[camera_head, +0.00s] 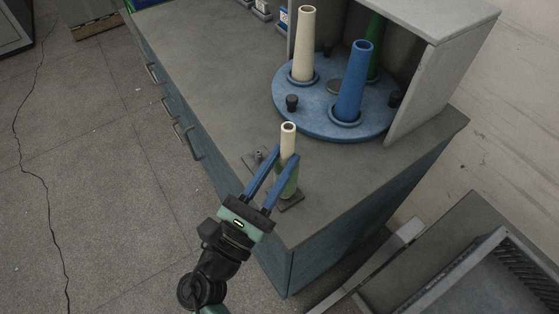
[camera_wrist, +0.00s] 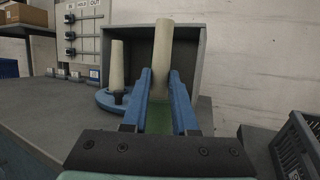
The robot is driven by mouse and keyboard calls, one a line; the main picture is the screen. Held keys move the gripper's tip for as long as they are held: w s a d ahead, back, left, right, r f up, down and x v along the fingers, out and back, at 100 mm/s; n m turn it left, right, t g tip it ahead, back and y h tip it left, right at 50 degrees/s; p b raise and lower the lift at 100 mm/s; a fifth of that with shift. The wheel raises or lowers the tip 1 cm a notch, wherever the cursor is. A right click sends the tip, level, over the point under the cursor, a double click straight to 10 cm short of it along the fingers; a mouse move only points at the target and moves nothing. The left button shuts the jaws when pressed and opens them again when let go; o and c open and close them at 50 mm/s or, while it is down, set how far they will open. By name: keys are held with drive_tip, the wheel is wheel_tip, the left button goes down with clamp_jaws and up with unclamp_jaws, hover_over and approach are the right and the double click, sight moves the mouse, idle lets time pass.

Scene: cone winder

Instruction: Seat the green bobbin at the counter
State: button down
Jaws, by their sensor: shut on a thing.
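My gripper (camera_head: 285,157) has its two blue fingers shut on a cone-shaped bobbin (camera_head: 288,139) near the counter's front corner. The held bobbin is cream at the top and green lower down. It stands roughly upright over a small dark plate (camera_head: 291,203) on the counter; I cannot tell if its foot touches the plate. In the wrist view the cream part (camera_wrist: 163,45) rises above the fingertips, with green between the fingers. A dark green bobbin (camera_head: 375,50) stands at the back of the blue turntable (camera_head: 314,118), partly hidden by the blue bobbin (camera_head: 353,85).
A cream bobbin (camera_head: 304,45) also stands on the turntable, beside black knobs (camera_head: 292,103). A grey housing (camera_head: 430,75) surrounds the turntable's rear. The counter (camera_head: 212,75) is clear at left. A dark crate (camera_wrist: 300,145) is at the right.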

drive_tip(key=c, duration=0.6)
unclamp_jaws()
drive_tip(key=b+v, duration=0.1)
drive_tip(key=v, duration=1.2)
drive_tip(key=shift+f+b, duration=0.1)
drive_tip(key=shift+b, duration=0.2)
